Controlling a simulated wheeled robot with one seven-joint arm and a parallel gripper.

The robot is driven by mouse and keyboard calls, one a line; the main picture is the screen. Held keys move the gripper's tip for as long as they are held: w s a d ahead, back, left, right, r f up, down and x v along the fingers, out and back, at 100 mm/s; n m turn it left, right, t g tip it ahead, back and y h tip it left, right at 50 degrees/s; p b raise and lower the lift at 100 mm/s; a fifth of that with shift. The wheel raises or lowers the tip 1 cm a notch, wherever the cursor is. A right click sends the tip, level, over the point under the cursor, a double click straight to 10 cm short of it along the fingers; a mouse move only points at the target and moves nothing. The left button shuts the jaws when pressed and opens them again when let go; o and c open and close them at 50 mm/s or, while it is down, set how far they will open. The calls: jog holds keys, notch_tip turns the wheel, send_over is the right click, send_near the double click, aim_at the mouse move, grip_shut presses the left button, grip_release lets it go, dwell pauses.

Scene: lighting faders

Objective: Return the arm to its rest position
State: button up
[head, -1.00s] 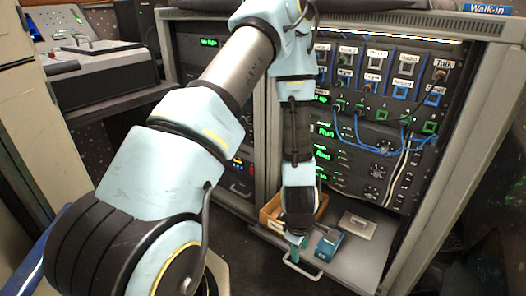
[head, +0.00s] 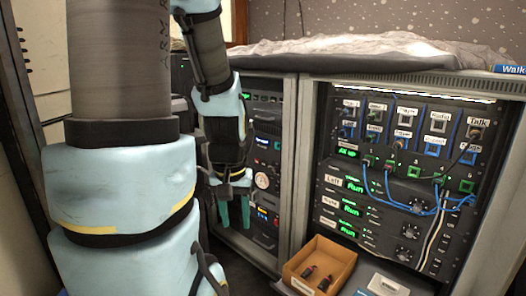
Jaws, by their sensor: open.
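My gripper (head: 234,212) hangs pointing down at the end of my arm, left of centre in the head view. Its two teal fingers are apart with nothing between them. It is in front of the left equipment rack (head: 262,150), clear of the cardboard box and the drawer. My arm fills the left side of the view and hides part of the left rack.
The right rack (head: 308,130) holds a patch panel with blue cables (head: 420,209) and several lit units. An open cardboard box (head: 337,262) with small dark items stands low in front. A grey plate (head: 388,284) lies to its right. A crumpled grey cover (head: 370,46) lies on top.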

notch_tip(320, 180, up, 26)
jog(key=p, duration=2.5)
jog(key=shift+a, duration=0.3)
